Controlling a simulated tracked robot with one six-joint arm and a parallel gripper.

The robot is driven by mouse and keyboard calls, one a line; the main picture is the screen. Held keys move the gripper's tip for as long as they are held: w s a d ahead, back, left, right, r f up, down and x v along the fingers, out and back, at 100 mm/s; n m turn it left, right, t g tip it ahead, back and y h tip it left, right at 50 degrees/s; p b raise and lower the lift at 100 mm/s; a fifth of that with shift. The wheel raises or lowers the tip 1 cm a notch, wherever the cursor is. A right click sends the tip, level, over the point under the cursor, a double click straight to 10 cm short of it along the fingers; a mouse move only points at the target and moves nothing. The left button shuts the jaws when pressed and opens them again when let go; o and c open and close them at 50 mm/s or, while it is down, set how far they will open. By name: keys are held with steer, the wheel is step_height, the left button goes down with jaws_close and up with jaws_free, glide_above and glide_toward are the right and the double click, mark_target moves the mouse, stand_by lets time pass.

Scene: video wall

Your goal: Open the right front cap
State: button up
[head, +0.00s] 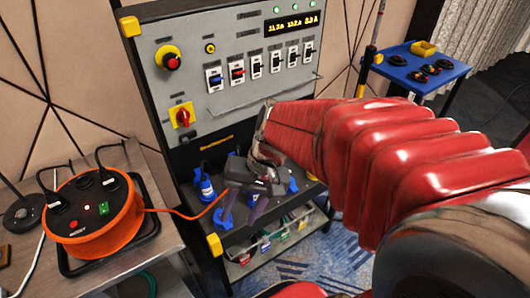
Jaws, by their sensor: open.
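An orange cable reel (92,215) with a black top stands on the grey table at the left. Black plugs sit in its top, and a green switch (103,208) and a small red light show there. I cannot clearly make out a right front cap on the reel; the details are too small. My gripper (243,208) is open and appears empty. It points downward in front of the rack's lower shelf, to the right of the reel and apart from it. My red-sleeved arm hides part of the rack and floor.
A control panel (235,125) with switches, red knobs and a lit display rises behind my gripper. Blue connectors (207,188) stand on the rack shelf. An orange cable (184,211) runs from the reel toward the rack. A blue side table (405,72) stands at the back right.

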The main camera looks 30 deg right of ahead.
steer(key=w+d+f+m+t+y, duration=0.4)
steer(key=d+f+m, duration=0.3)
steer(key=w+d+f+m+t+y, duration=0.3)
steer(key=d+f+m+t+y, duration=0.1)
steer(key=d+f+m, duration=0.3)
steer(key=s+d+f+m+t+h, duration=0.3)
steer(key=d+f+m+t+h, duration=0.1)
steer(key=d+f+m, duration=0.4)
steer(key=s+d+f+m+t+h, duration=0.4)
steer(key=d+f+m+t+h, duration=0.1)
steer(key=d+f+m+h, duration=0.2)
steer(key=shift+d+f+m+h, duration=0.35)
steer(key=shift+d+m, duration=0.15)
steer(key=shift+d, duration=0.3)
steer(key=shift+w, duration=0.1)
steer(key=shift+w+a, duration=0.15)
steer(key=shift+w, duration=3.25)
steer(key=shift+w+a, duration=0.1)
steer(key=shift+w, duration=3.25)
steer(key=shift+c, duration=0.6)
